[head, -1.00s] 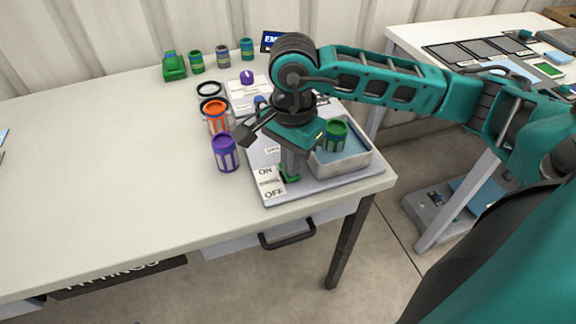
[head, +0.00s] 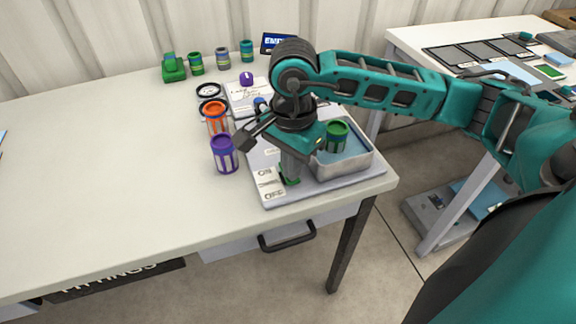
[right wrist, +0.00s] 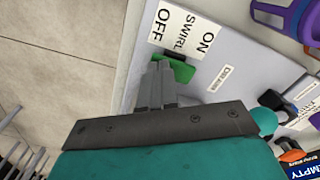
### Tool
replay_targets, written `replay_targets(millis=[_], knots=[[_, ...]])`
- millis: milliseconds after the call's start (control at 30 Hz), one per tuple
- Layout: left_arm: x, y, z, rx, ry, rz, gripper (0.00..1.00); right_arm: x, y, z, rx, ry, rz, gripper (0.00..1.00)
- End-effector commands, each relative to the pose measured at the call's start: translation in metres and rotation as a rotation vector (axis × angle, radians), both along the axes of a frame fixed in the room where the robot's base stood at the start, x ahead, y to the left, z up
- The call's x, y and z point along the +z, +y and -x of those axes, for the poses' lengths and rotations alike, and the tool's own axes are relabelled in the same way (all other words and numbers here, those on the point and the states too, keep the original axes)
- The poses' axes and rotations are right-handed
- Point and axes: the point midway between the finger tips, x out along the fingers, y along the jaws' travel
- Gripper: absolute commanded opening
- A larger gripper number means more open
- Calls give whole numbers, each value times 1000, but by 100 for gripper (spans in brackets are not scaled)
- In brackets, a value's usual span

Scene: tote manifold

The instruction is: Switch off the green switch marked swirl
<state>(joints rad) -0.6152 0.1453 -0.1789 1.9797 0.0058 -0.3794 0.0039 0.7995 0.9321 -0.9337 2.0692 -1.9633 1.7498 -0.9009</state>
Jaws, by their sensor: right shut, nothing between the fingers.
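The green switch (head: 291,181) sits at the front of the grey board, beside a white label (head: 269,184). In the right wrist view the label (right wrist: 180,33) reads ON, SWIRL and OFF, and the green switch (right wrist: 182,66) lies next to it. My right gripper (head: 290,176) points down with its shut, empty fingers at the switch. In the right wrist view the fingertips (right wrist: 158,68) overlap the switch and hide part of it. I cannot tell whether they touch it or which way it is set. My left gripper is not in view.
A metal tub (head: 359,166) with a green container (head: 336,136) stands right of my gripper. A purple container (head: 224,154) and an orange one (head: 216,118) stand to its left. The table's left (head: 100,170) is clear.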

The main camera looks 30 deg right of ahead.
Motion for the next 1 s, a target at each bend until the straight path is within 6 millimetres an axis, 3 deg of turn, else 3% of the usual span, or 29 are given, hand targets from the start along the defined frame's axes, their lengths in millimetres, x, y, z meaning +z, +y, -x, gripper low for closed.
replay_targets(millis=[800,1000], knots=[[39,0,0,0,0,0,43,66,0,0,0,0,0,0],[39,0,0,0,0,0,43,68,0,0,0,0,0,0]])
